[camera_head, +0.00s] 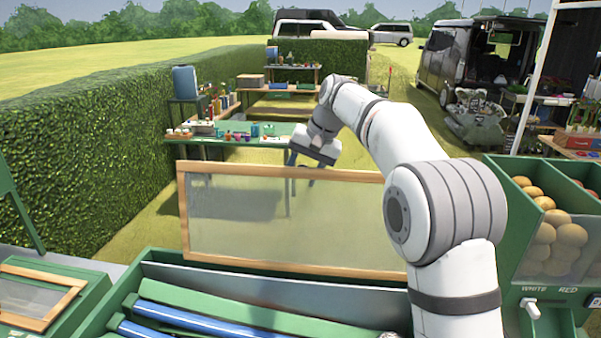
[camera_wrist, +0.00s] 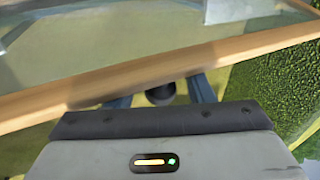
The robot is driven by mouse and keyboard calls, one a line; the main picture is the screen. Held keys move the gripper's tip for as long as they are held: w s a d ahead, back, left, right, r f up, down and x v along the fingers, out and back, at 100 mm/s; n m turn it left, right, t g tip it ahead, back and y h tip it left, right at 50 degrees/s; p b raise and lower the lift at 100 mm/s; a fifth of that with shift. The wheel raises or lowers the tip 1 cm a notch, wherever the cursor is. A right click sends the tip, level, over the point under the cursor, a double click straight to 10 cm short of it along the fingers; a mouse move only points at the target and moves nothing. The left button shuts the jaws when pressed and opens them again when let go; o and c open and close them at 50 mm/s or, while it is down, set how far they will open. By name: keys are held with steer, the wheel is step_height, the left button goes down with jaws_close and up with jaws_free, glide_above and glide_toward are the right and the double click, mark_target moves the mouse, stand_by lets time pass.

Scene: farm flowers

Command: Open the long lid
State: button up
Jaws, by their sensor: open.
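The long lid (camera_head: 290,268) is a clear panel in a wooden frame. It stands raised, nearly upright, at the back edge of the green box (camera_head: 240,312). My gripper (camera_head: 290,180) is at the lid's top edge, on its far side, pointing down, with its fingers partly seen through the panel. In the wrist view the lid's wooden rail (camera_wrist: 150,75) crosses in front of the fingers. My gripper (camera_wrist: 162,92) is open there, its fingers apart with nothing held between them. I cannot tell whether it touches the rail.
Blue bars (camera_head: 215,318) lie in the open box. A smaller wood-framed lid (camera_head: 40,295) lies at the left. A green bin of potatoes (camera_head: 555,240) stands at the right. A hedge (camera_head: 90,150) and a green table (camera_head: 235,138) lie beyond.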

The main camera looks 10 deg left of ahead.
steer(key=shift+r, duration=0.1)
steer(key=v, duration=0.7)
steer(key=shift+r, duration=0.3)
steer(key=shift+d, duration=0.15)
